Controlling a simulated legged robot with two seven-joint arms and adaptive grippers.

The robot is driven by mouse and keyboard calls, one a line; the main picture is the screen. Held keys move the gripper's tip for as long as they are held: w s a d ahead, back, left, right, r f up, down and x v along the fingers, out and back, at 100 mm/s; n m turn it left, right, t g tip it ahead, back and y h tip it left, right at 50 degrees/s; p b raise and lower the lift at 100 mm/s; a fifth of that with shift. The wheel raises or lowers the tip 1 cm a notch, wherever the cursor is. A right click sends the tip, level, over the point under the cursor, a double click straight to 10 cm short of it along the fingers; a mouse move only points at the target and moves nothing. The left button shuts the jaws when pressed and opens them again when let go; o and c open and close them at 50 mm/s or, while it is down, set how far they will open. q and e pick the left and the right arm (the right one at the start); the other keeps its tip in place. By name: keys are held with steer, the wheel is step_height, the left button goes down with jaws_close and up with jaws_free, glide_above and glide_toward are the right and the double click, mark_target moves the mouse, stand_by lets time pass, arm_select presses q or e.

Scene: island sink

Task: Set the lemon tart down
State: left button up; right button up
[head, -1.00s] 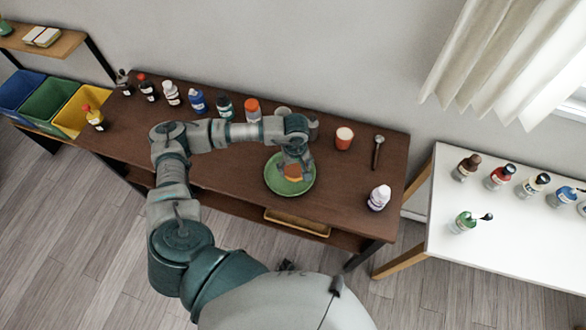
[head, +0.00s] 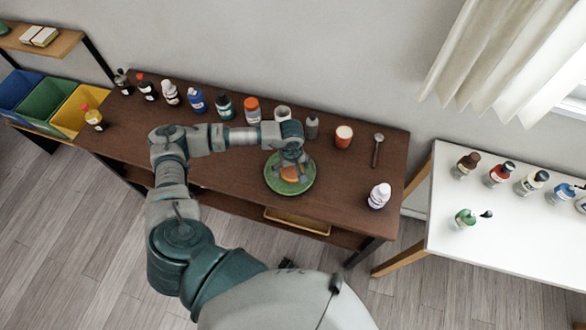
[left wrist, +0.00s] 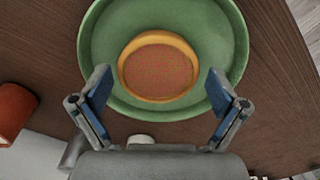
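The lemon tart (left wrist: 158,67) is round, with an orange-yellow rim and a brownish-orange middle. It rests on the green plate (left wrist: 222,25), and it also shows in the head view (head: 291,174). The green plate (head: 275,186) lies on the brown table. My left gripper (left wrist: 158,90) is open, with one finger on either side of the tart and a gap to each. In the head view my left gripper (head: 291,160) is above the plate and partly covers the tart. My right gripper is not in view.
A row of bottles and cups lines the back of the brown table (head: 225,170). A red cup (head: 344,136), a spoon (head: 377,150) and a white bottle (head: 379,195) stand or lie right of the plate. A white table (head: 500,225) with several bottles is at the right.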

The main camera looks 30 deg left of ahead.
mark_target(291, 170)
arm_select(q)
steer(key=shift+a+f, duration=0.1)
steer(key=shift+a, duration=0.45)
steer(key=r, duration=0.4)
steer(key=d+r, duration=0.1)
steer(key=r, duration=0.1)
steer(key=shift+r, duration=0.2)
step_height(291, 170, up, 6)
steer(key=shift+a, duration=0.2)
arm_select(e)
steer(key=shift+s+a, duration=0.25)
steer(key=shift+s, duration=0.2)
arm_select(q)
steer(key=shift+d, duration=0.1)
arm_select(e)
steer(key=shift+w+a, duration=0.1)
